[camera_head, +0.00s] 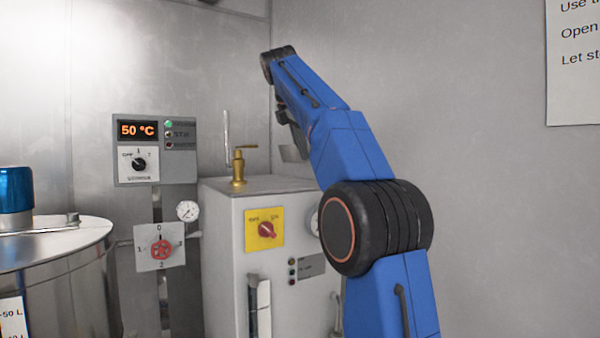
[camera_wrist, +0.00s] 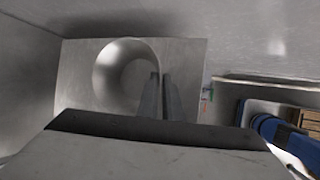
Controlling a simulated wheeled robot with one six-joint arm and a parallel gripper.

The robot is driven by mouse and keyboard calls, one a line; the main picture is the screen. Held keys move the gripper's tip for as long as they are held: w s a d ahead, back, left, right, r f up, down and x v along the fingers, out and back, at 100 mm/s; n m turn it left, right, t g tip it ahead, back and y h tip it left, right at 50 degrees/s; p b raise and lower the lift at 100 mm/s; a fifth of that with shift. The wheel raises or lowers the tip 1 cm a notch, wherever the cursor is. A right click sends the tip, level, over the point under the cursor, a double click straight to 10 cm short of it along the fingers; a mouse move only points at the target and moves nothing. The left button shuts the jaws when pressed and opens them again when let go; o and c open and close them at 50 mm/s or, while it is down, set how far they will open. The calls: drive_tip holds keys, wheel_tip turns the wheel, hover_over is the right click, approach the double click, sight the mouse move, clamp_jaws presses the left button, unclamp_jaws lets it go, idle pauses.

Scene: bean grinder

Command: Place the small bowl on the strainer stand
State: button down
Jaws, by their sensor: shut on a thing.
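A round, shiny grey metal bowl (camera_wrist: 106,75), which I take as the small bowl, shows in the wrist view. Its open mouth faces the camera. My gripper (camera_wrist: 160,82) has its two fingers close together at the bowl's right rim, shut on it. In the head view my gripper (camera_head: 294,150) is partly hidden behind my blue arm, above the right part of a grey cabinet. The bowl cannot be made out clearly there. I cannot pick out the strainer stand in either view.
The grey cabinet (camera_head: 222,222) has a brass lever fitting (camera_head: 238,165) on top and a red-yellow switch (camera_head: 265,230). A control panel (camera_head: 155,148) reads 50 °C. A steel tank (camera_head: 75,270) stands at left. Walls close in behind and at right.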

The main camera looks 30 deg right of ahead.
drive_tip(key=shift+f, duration=3.15)
drive_tip(key=c, duration=1.9)
unclamp_jaws()
drive_tip(key=shift+f, duration=0.1)
drive_tip(key=shift+v, duration=6.1)
drive_tip(key=shift+s+d, duration=0.1)
